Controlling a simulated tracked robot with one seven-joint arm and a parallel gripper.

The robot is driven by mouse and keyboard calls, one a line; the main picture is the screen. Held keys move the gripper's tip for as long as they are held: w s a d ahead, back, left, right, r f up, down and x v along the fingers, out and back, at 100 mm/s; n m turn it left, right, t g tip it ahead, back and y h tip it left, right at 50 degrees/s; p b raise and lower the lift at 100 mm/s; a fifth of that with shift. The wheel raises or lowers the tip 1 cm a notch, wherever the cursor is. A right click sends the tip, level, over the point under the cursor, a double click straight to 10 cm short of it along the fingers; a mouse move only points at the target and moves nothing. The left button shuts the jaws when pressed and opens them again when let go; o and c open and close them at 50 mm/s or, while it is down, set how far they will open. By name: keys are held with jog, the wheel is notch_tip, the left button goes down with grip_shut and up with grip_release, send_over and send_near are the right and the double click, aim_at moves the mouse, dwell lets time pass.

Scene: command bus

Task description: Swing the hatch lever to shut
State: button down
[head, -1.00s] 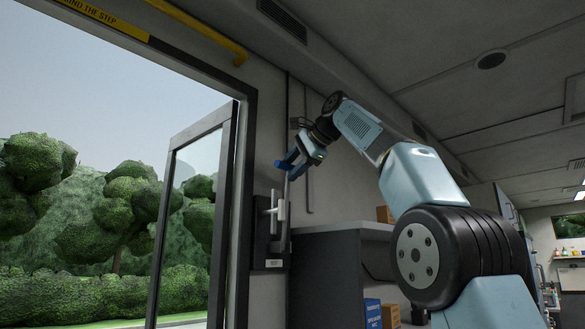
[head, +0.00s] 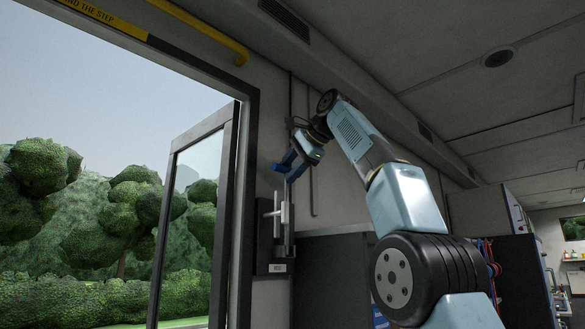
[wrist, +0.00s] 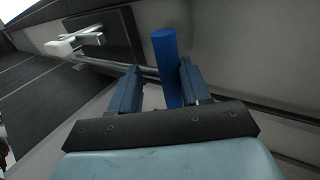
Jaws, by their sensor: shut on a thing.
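The hatch lever has a bright blue round grip (head: 280,169) on a thin metal rod. The rod runs down in front of a dark wall plate (head: 265,236) beside the open door. My gripper (head: 290,164) is at the top of the rod, with its dark blue fingers at the grip. In the wrist view the grip (wrist: 166,66) stands between my two fingers (wrist: 157,86), and my gripper is shut on it. A pale handle (head: 284,212) is on the plate; it also shows in the wrist view (wrist: 60,47). The lower part of the grip is hidden.
A framed glass door (head: 197,190) stands open at left, with trees outside. A dark cabinet (head: 330,265) stands just right of the plate. A yellow rail (head: 200,27) runs above the doorway. The space in front of the wall around my arm looks free.

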jog(key=c, duration=1.8)
grip_release()
jog(key=shift+w+a+f, duration=0.1)
jog(key=shift+w+a, duration=0.45)
jog(key=shift+w, duration=0.05)
jog(key=o, duration=1)
jog(key=shift+c, duration=0.7)
jog(key=shift+v, duration=1)
jog(key=shift+s+d, duration=0.55)
jog(key=shift+d, duration=0.05)
jog(key=s+d, duration=0.7)
jog(key=s, duration=0.1)
jog(key=shift+r, duration=0.2)
jog(key=shift+s+d, duration=0.1)
jog(key=shift+s, duration=0.05)
